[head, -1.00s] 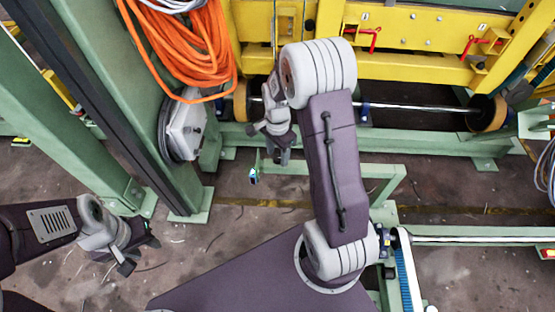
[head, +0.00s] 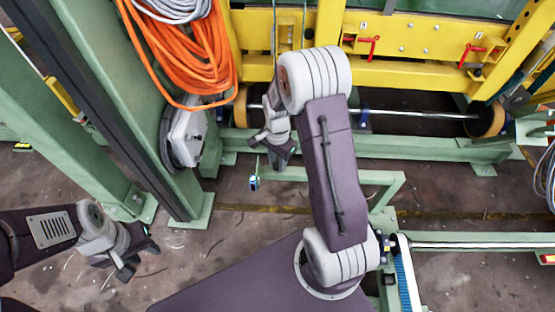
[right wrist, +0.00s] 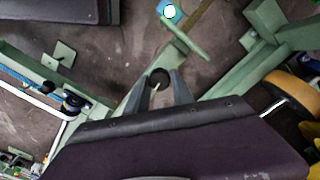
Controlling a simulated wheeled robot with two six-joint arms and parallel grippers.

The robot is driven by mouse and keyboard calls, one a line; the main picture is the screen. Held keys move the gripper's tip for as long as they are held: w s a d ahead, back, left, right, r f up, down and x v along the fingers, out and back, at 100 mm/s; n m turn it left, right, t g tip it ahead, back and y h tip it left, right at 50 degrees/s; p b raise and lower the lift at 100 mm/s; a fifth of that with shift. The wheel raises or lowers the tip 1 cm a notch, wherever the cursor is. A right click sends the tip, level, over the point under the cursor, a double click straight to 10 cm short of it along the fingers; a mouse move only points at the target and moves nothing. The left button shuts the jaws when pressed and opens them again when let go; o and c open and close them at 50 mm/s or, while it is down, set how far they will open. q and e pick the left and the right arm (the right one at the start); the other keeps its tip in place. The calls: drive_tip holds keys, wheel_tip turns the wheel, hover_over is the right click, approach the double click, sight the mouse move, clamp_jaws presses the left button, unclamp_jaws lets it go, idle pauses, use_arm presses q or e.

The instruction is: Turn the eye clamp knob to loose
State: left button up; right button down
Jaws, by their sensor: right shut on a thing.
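The eye clamp knob (right wrist: 158,77) shows as a small round black knob in the right wrist view. My right gripper (right wrist: 159,83) is shut on it, with one finger on each side. In the head view my right gripper (head: 280,158) points down by the green rail, and the knob is hidden there. A small blue eye sensor (head: 254,182) with a pale round face hangs near this rail; it also shows at the top of the right wrist view (right wrist: 169,11). My left gripper (head: 138,259) is open and empty over the floor at lower left, far from the knob.
A green post (head: 118,75) with an orange cable coil (head: 190,60) stands left of my right arm. A yellow frame (head: 415,72) with red handles and a roller shaft (head: 415,112) lie behind. A green bracket (head: 378,177) is close to my right forearm. Floor around my left gripper is clear.

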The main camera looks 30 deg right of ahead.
drive_tip(key=n+p, duration=0.6)
drive_tip(key=shift+r+p, duration=0.25)
drive_tip(key=shift+p, duration=0.05)
drive_tip(key=n+p, duration=0.5)
drive_tip(key=n, duration=0.1)
drive_tip(key=shift+f, duration=0.1)
drive_tip(key=n+p, duration=0.3)
drive_tip(key=n, duration=0.2)
drive_tip(key=shift+n, duration=0.4)
drive_tip(key=n+p, duration=0.1)
drive_tip(key=n, duration=0.3)
drive_tip(key=shift+f+n+p, duration=0.15)
drive_tip(key=shift+n+p, duration=0.15)
drive_tip(key=shift+p, duration=0.1)
drive_tip(key=shift+n, duration=0.3)
drive_tip(key=c, duration=1.1)
unclamp_jaws()
